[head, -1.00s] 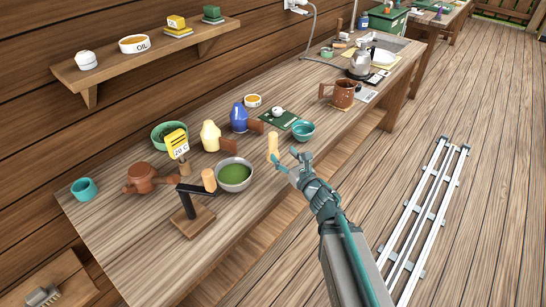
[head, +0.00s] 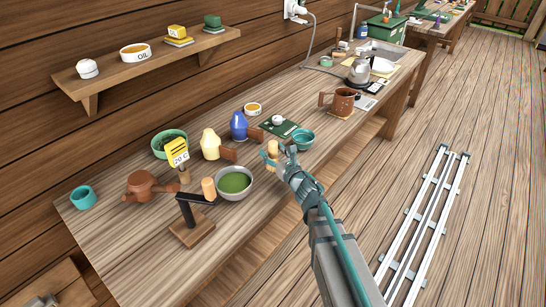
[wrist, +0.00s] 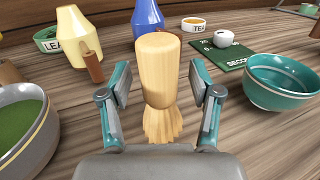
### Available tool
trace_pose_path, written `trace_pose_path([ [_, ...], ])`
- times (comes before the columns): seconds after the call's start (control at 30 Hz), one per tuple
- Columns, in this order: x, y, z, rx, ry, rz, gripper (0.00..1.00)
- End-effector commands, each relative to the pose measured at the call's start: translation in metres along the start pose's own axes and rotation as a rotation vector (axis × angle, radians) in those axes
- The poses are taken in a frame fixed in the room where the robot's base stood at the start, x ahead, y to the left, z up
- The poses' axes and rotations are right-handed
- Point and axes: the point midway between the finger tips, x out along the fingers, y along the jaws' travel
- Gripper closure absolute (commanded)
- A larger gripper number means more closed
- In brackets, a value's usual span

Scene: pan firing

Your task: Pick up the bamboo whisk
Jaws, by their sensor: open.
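The bamboo whisk (wrist: 160,75) is a pale wooden piece with a thick cylindrical top and a flared lower end. It stands upright on the table in the wrist view, between the two open fingers of my gripper (wrist: 160,90), with a visible gap on each side. In the head view the whisk (head: 272,150) shows partly behind my gripper (head: 277,154), which is low over the front edge of the table. The whisk's lower end is partly hidden there.
A bowl of green liquid (head: 235,182) is left of the whisk, and a teal bowl (head: 302,138) is right.

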Motion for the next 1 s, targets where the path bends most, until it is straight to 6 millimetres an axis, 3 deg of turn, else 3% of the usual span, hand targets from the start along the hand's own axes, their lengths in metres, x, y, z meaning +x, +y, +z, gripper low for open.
trace_pose_path([
  [0.1, -0.001, 0.000, 0.000, 0.000, 0.000, 0.000, 0.38],
  [0.43, -0.001, 0.000, 0.000, 0.000, 0.000, 0.000, 0.93],
  [0.77, -0.001, 0.000, 0.003, 0.001, -0.001, 0.000, 0.95],
  [1.0, -0.001, 0.000, 0.032, -0.002, -0.002, 0.000, 0.95],
])
